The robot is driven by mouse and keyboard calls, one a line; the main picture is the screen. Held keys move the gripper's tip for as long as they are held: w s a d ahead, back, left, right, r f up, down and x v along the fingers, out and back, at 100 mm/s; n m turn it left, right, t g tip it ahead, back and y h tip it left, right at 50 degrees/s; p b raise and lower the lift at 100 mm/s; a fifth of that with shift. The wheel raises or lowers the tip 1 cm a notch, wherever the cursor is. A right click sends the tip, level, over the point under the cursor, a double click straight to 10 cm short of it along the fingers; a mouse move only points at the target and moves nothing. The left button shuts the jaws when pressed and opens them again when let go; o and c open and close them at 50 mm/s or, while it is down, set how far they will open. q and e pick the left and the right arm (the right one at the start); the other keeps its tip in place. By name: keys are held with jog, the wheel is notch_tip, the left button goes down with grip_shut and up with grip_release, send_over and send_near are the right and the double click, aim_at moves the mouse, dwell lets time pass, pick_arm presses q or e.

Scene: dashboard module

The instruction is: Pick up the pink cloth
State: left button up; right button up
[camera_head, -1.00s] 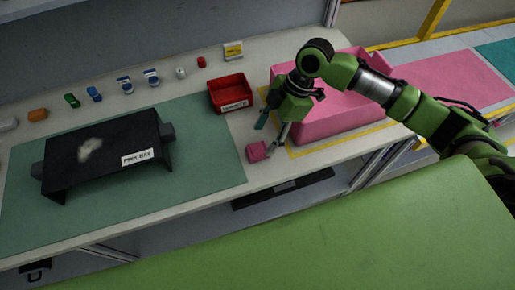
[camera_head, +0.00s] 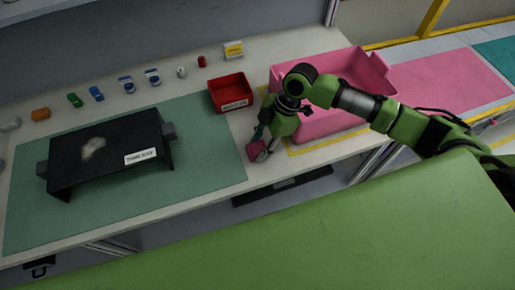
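The pink cloth (camera_head: 254,151) is a small folded bundle on the pale bench top, between the green mat and the pink bin. My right gripper (camera_head: 261,145) is down at the cloth, with its fingers close around or against it and partly covering it. The frame does not show clearly whether the fingers have closed on the cloth or still stand apart. The cloth looks to be at bench height. My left gripper is not in view.
The large pink bin (camera_head: 340,62) stands right behind my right arm. A red bin (camera_head: 231,93) is just behind the cloth. A black stand (camera_head: 108,152) with a white label is on the green mat (camera_head: 205,168). Several small items line the back of the bench.

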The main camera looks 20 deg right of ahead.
aim_at(253, 150)
jog(key=shift+w+r+b, duration=0.1)
jog(key=shift+r+b, duration=0.2)
jog(key=shift+r, duration=0.15)
jog(key=r, duration=0.1)
jog(key=r+b, duration=0.1)
jog(key=shift+s+a+r, duration=0.1)
jog(key=shift+s+r, duration=0.1)
jog(key=shift+r, duration=0.1)
jog(key=s+a+r+b, duration=0.2)
jog(key=s+a+r, duration=0.5)
jog(key=s+r, duration=0.2)
jog(key=s, duration=0.2)
jog(key=shift+s+r, duration=0.3)
jog(key=shift+s, duration=0.1)
jog(key=shift+o, duration=0.5)
jog(key=shift+w, duration=0.1)
